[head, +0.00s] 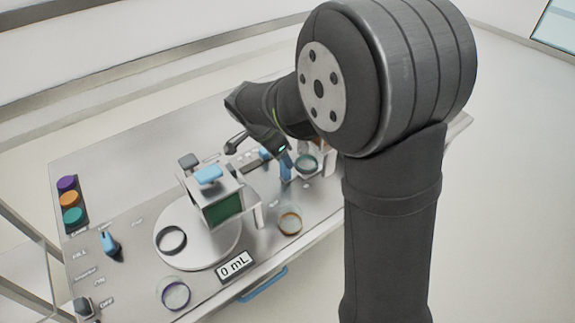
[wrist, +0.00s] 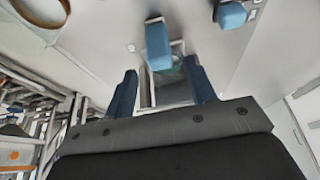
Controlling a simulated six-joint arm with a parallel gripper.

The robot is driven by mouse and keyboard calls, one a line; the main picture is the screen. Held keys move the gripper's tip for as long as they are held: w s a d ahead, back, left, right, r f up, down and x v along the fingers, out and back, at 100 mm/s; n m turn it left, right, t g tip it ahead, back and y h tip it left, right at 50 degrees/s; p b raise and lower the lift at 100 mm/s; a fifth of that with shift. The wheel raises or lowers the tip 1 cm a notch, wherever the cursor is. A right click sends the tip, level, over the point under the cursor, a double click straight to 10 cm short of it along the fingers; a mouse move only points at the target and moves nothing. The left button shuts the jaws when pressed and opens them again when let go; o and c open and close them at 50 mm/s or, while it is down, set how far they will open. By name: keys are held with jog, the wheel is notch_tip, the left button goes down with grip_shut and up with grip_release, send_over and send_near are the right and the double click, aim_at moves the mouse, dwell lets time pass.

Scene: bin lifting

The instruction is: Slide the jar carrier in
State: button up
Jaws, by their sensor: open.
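My gripper (head: 277,158) is over the far right part of the bench in the head view, beside a jar with a teal ring (head: 306,163). In the wrist view its two blue fingers (wrist: 158,70) are spread apart. A blue upright handle (wrist: 157,45) shows between and beyond the fingertips, with a visible gap on each side. Near it is a pale frame, apparently the jar carrier (wrist: 146,90), with a teal, glassy part (wrist: 170,66) showing in it. My arm and fingers hide much of this area in the head view, so the carrier's full outline is unclear.
Jars with orange (head: 290,222) and purple (head: 175,294) rings stand nearby. A blue knob (head: 110,243), coloured buttons (head: 70,199) and a "0 mL" display (head: 235,266) are on the bench.

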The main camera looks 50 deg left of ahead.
jog(key=x, duration=0.6)
jog(key=shift+w+f, duration=0.15)
jog(key=shift+f, duration=0.1)
grip_shut()
